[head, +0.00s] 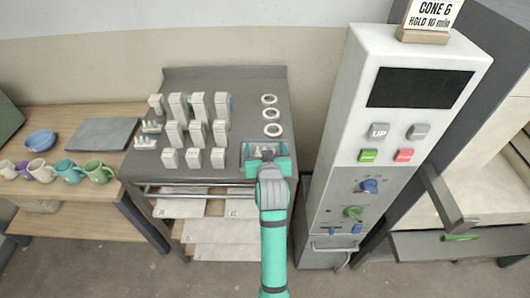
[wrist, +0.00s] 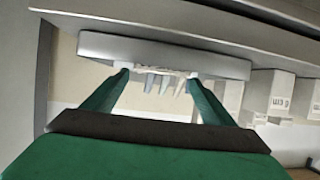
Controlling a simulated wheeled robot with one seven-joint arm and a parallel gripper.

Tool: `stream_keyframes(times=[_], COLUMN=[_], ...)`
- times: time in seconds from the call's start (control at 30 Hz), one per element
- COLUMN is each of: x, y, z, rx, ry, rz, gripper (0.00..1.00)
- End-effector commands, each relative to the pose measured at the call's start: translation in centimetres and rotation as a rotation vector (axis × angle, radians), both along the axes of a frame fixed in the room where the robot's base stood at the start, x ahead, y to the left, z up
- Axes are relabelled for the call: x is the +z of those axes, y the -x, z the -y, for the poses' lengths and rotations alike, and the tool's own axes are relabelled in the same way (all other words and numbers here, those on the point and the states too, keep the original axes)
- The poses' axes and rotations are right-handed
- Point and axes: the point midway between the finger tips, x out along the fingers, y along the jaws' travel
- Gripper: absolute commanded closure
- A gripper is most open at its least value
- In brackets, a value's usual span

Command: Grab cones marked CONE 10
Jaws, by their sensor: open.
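In the wrist view, a few small pale cones (wrist: 165,82) in a row show between the two green fingers of my gripper (wrist: 158,77). Their tips point down in this picture, which looks upside down. They join a pale slab-like base or tray (wrist: 165,52). My gripper is open, with a finger on each side of the row; I cannot tell whether either touches. In the head view, my gripper (head: 266,158) is at the front right of the grey cart (head: 235,182). Other small cone sets (head: 146,143) stand at the cart's left. No CONE 10 marking is readable.
Several white boxes (head: 198,104) stand in rows left of my gripper; one box (wrist: 280,97) shows in the wrist view. White rings (head: 271,114) lie behind it. A kiln controller (head: 350,130) with a CONE 6 sign (head: 432,14) stands right. Mugs (head: 70,171) occupy the left table.

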Motion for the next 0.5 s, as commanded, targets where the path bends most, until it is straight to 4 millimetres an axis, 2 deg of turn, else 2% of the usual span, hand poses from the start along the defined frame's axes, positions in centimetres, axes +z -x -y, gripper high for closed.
stream_keyframes(times=[0.03,0.17,0.2,0.5], x=[-0.01,0.0,0.0,0.12], y=[0.01,0.02,0.02,0.03], z=[0.0,0.0,0.0,0.0], rx=[0.0,0.0,0.0,0.0], ry=[0.0,0.0,0.0,0.0], rz=[0.0,0.0,0.0,0.001], gripper=[0.29,0.6,0.65,0.65])
